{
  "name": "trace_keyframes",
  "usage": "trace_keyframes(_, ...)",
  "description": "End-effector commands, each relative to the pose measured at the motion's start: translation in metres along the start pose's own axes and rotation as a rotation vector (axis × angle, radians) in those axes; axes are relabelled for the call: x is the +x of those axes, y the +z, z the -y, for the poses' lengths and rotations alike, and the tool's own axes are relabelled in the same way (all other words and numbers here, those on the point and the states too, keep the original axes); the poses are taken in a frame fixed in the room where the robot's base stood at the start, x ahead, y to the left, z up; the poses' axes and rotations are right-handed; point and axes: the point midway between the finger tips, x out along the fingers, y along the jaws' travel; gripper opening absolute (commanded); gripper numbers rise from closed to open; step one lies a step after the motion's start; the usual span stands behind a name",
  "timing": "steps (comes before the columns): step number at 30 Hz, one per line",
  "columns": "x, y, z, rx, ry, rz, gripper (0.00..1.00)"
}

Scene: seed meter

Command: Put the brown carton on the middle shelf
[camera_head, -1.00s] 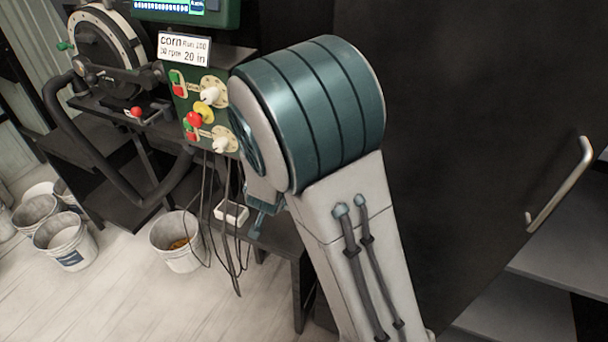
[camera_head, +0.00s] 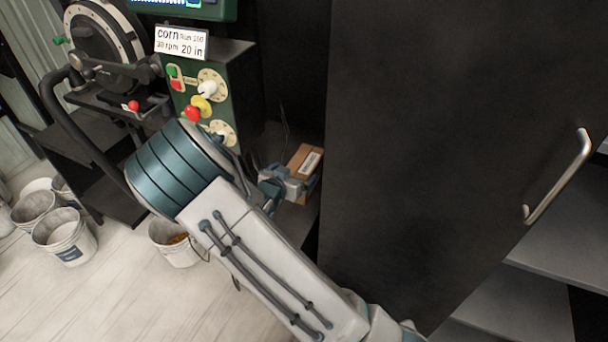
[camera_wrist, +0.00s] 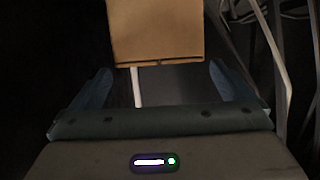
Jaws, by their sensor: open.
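The brown carton (camera_head: 306,158), with a white label, sits on a dark surface between the seed meter stand and the black door. In the wrist view the carton (camera_wrist: 156,30) is ahead, at the top of the picture. My gripper (camera_head: 292,183) is at the near side of the carton in the head view. In the wrist view my gripper (camera_wrist: 160,80) has its two blue fingers apart, with the carton's near edge beyond and between them. I cannot tell whether a finger touches it. Grey shelves (camera_head: 560,235) show at the lower right, partly behind the door.
The black door (camera_head: 430,130) with a metal handle (camera_head: 560,180) stands just right of my gripper. The green control box (camera_head: 215,90) with knobs is to the left. Several white buckets (camera_head: 65,235) stand on the floor. Cables hang near the carton in the wrist view.

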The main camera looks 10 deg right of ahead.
Motion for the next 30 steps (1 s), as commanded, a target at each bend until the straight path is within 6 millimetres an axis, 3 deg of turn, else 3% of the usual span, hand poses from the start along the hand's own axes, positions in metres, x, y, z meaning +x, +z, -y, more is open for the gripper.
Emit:
trace_keyframes(5,0.012,-0.001,0.0,-0.001,0.001,-0.001,1.0)
trace_keyframes(15,0.057,-0.006,0.001,-0.001,0.0,0.0,1.0)
trace_keyframes(23,0.059,-0.006,0.001,0.0,0.0,0.001,1.0)
trace_keyframes(26,0.059,-0.006,0.001,0.0,0.0,0.001,0.78)
trace_keyframes(30,0.059,-0.006,0.001,0.0,0.0,0.001,0.39)
